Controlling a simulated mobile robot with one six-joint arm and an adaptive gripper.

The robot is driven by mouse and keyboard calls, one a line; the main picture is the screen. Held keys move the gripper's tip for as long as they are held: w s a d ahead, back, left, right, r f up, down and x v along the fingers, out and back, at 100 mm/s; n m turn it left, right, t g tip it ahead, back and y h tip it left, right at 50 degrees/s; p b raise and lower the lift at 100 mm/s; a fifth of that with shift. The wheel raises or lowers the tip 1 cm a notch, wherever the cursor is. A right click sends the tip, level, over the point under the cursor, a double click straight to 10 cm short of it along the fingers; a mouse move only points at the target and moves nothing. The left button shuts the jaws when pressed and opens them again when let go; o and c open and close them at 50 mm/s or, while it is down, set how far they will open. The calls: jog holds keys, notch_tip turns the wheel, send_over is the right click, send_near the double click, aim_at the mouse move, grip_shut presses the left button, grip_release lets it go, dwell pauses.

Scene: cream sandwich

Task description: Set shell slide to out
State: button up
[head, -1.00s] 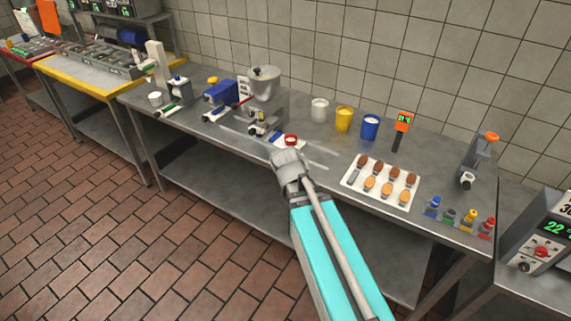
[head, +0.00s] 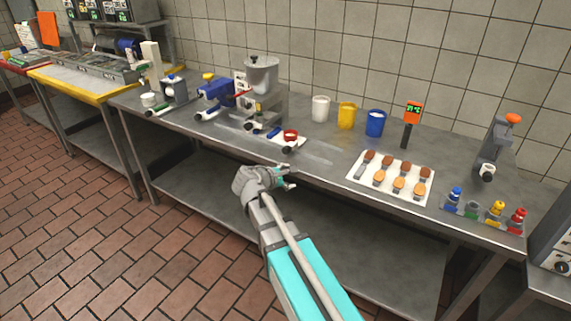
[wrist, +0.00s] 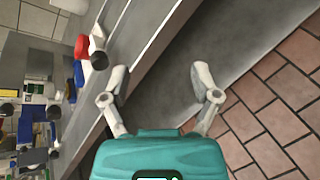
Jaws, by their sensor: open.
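A small white slide plate (head: 277,136) sits near the front edge of the steel table, in front of the metal hopper machine. It carries a red ring or cup (head: 290,134), a blue block (head: 273,132) and a white knob with a dark end (head: 288,149). I take this to be the shell slide, but no label is readable. The wrist view shows the knob (wrist: 99,58) and the red part (wrist: 82,46) at upper left. My gripper (head: 288,177) is open and empty, in front of the table edge, apart from the knob. Its fingers also show in the wrist view (wrist: 160,74).
The hopper machine (head: 262,80) stands behind the slide. White (head: 320,108), yellow (head: 346,115) and blue (head: 375,123) cups stand to the right, with a tray of small pieces (head: 353,176) nearer. The table front edge (head: 330,181) lies close to my gripper.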

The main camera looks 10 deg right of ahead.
aim_at(285, 152)
jog(key=w+a+f+n+t+h+b, duration=0.2)
jog(key=w+a+n+t+b, duration=0.3)
jog(key=w+a+n+b, duration=0.1)
jog(key=w+n+b, duration=0.1)
jog(key=n+b, duration=0.1)
jog(key=n, duration=0.1)
jog(key=shift+a+t+b, duration=0.3)
jog(key=shift+a, duration=0.1)
jog(key=x, duration=1.3)
jog(key=shift+w+d+f, duration=0.1)
jog(key=shift+w+d, duration=0.1)
jog(key=shift+d, duration=0.1)
grip_shut()
